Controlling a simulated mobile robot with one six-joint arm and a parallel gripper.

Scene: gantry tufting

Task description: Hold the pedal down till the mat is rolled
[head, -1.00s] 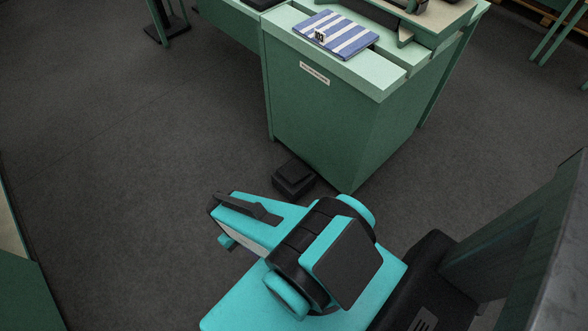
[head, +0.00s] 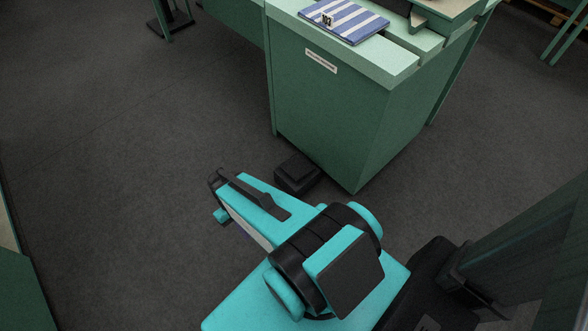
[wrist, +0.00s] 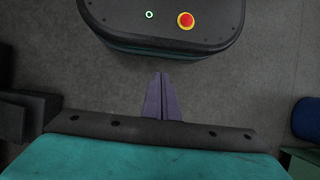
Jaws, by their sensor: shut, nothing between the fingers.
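The pedal (head: 297,174) is a low black block on the floor, at the foot of the green bench's left front. The mat (head: 350,24), blue with white stripes, lies flat on the bench top, cut by the upper picture edge. My gripper (wrist: 162,80) shows in the wrist view as two purple fingers pressed together, with nothing between them. In the head view my teal arm hides most of the gripper. The arm's far end is left of the pedal in the picture and apart from it. I cannot make out the pedal for sure in the wrist view.
The green bench (head: 320,120) stands behind the pedal, with a small white label on its front. A small black-and-white marked tag (head: 327,19) sits on the mat. Dark floor is clear to the left. A blue rounded thing (wrist: 307,119) is at the wrist view's right edge.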

